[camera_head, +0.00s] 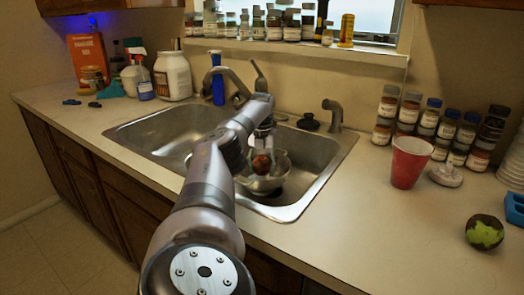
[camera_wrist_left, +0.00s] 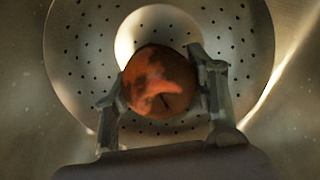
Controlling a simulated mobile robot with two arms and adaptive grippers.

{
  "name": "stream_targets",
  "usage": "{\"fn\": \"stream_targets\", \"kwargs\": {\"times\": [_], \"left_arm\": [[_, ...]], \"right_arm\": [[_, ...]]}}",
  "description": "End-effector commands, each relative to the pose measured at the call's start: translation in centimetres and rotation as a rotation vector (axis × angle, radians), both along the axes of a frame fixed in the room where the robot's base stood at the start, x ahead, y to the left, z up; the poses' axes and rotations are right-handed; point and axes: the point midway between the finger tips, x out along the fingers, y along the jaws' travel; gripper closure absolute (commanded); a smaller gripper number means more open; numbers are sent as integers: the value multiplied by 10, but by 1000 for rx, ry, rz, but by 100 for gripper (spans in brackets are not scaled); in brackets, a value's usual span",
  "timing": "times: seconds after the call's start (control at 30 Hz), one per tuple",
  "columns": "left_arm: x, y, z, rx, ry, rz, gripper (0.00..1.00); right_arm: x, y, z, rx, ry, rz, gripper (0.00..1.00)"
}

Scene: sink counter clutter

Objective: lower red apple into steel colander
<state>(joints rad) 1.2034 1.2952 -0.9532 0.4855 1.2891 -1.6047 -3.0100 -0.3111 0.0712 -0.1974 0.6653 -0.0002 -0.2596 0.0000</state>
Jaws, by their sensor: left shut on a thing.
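The red apple (camera_head: 262,164) is between the fingers of my left gripper (camera_head: 262,157), in or just above the bowl of the steel colander. In the left wrist view the apple (camera_wrist_left: 160,82) is mottled red and dark, and my left gripper (camera_wrist_left: 162,90) is shut on it from both sides. The steel colander (camera_head: 272,184) sits in the right sink basin. Its perforated wall (camera_wrist_left: 85,65) surrounds the apple in the left wrist view. I cannot tell whether the apple touches the colander floor. My right gripper is not in view.
The double steel sink (camera_head: 312,185) has a faucet (camera_head: 235,84) behind it. A red cup (camera_head: 408,161), a green-and-dark fruit (camera_head: 484,232) and several jars (camera_head: 428,118) stand on the right counter. A white jug (camera_head: 173,76) and spray bottle (camera_head: 137,78) stand at left. The front right counter is mostly clear.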

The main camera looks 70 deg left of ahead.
Motion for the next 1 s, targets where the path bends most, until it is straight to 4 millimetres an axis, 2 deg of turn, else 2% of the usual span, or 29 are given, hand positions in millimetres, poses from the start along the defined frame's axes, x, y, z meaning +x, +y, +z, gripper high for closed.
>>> {"fn": "stream_targets", "kwargs": {"times": [0.83,0.87,1.0], "left_arm": [[0,0,-10,0,0,0,81],[0,0,-10,0,0,0,46],[0,0,-9,0,0,0,37]], "right_arm": [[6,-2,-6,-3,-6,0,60],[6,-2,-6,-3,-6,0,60],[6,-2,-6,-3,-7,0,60]]}}
